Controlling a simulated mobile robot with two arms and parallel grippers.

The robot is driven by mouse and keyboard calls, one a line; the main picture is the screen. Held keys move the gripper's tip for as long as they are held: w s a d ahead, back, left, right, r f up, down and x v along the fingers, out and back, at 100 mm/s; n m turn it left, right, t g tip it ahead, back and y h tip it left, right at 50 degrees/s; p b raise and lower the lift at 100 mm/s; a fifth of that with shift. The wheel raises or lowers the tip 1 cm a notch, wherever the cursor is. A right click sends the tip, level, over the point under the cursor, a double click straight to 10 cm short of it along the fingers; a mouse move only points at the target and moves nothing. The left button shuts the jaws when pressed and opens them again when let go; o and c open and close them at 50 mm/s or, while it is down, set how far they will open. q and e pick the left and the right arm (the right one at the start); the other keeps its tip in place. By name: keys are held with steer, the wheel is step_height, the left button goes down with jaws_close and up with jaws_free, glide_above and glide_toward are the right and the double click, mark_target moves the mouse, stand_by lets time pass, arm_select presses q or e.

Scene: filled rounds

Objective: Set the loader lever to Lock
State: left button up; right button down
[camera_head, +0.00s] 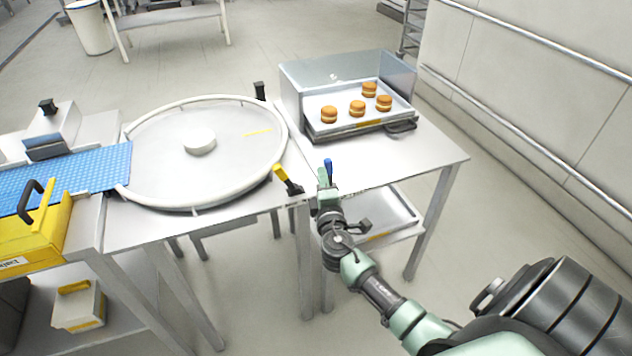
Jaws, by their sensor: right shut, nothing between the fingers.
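A lever with a blue handle (328,167) stands upright at the front edge of the right table, below the tray loader. A second lever with a yellow handle (281,173) tilts up and left at the front edge by the turntable. No label shows on either, so I cannot tell the Lock position. My right gripper (324,178) is shut and empty, right beside the blue-handled lever and partly covering its base. Whether it touches the lever is not clear. My left gripper is not in view.
The metal loader (341,69) holds a tray (318,108) of several filled rounds (357,108). A round turntable (230,165) with a rim and a blue conveyor (95,170) lie to the left. A lower shelf tray (395,213) sits under the right table. The right tabletop's front is clear.

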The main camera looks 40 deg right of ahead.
steer(key=m, duration=0.1)
steer(key=d, duration=0.1)
steer(key=d+m, duration=0.1)
steer(key=shift+s+d+r+m+g, duration=0.1)
steer(key=shift+s+r+m+g, duration=0.2)
steer(key=shift+r, duration=0.1)
steer(key=shift+s+d+m+p, duration=0.2)
steer(key=shift+d+m+p, duration=0.2)
steer(key=shift+d+m, duration=0.45)
steer(key=shift+s+d, duration=0.1)
steer(key=shift+d, duration=0.35)
steer(key=shift+d, duration=0.1)
